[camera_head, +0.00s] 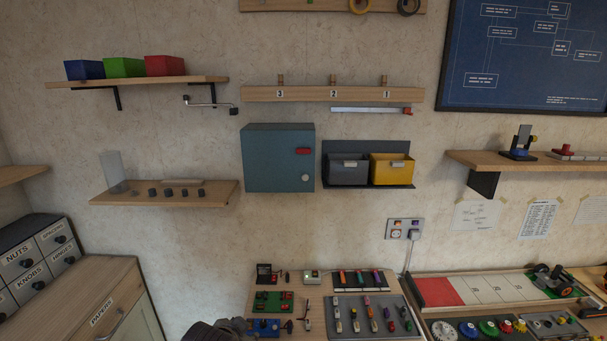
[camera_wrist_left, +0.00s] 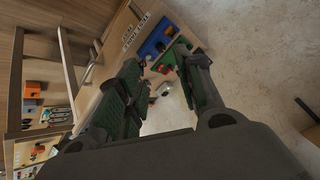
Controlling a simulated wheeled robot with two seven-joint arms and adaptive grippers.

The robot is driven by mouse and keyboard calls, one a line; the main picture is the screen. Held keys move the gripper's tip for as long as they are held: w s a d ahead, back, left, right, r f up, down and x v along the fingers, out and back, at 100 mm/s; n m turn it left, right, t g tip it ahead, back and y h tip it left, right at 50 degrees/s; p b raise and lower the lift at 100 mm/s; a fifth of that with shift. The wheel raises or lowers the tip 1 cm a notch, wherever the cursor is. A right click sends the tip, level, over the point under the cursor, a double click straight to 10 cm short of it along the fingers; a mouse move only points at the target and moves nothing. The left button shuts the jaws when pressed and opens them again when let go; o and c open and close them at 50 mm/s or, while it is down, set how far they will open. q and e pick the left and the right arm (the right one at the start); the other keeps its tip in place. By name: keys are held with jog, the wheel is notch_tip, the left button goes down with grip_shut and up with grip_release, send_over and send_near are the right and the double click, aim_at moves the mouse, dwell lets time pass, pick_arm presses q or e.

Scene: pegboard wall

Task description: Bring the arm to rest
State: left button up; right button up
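My left gripper (camera_wrist_left: 158,60) fills the middle of the left wrist view. Its two dark fingers with green inner pads stand apart, with nothing held between them. Beyond the fingers lies the workbench, with a blue board (camera_wrist_left: 153,40), a green board and a small white box (camera_wrist_left: 163,88). In the head view only a dark part of my arm shows at the bottom edge, left of the bench's boards; the fingers are hidden there. My right gripper is in neither view.
The workbench holds a green board (camera_head: 273,301) and a grey tray (camera_head: 348,329) of small coloured parts. A wooden cabinet (camera_head: 91,304) stands left. Above are a blue-grey wall box (camera_head: 270,158), grey and yellow bins (camera_head: 391,170) and shelves (camera_head: 216,194). Bare wall lies between them.

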pick_arm(q)
jog(key=s+a+f+n+g, duration=0.2)
jog(key=s+a+f, duration=0.25)
jog(key=s, duration=0.45)
jog(key=s+a+f+n+g, duration=0.2)
jog(key=s+a+f+n, duration=0.1)
jog(key=s+f, duration=0.4)
jog(key=s+f+g, duration=0.1)
jog(key=s+f, duration=0.1)
jog(key=f, duration=1.4)
jog(key=s+f+g, duration=0.1)
jog(key=s+f, duration=0.1)
jog(key=f, duration=1.5)
jog(key=s+a+f, duration=0.2)
jog(key=s+f, duration=0.7)
jog(key=s, duration=0.2)
jog(key=s+a+f+g, duration=0.1)
jog(key=s+f, duration=0.8)
jog(key=s, duration=0.2)
jog(key=shift+a+f+m, duration=0.3)
jog(key=shift+a+f, duration=0.1)
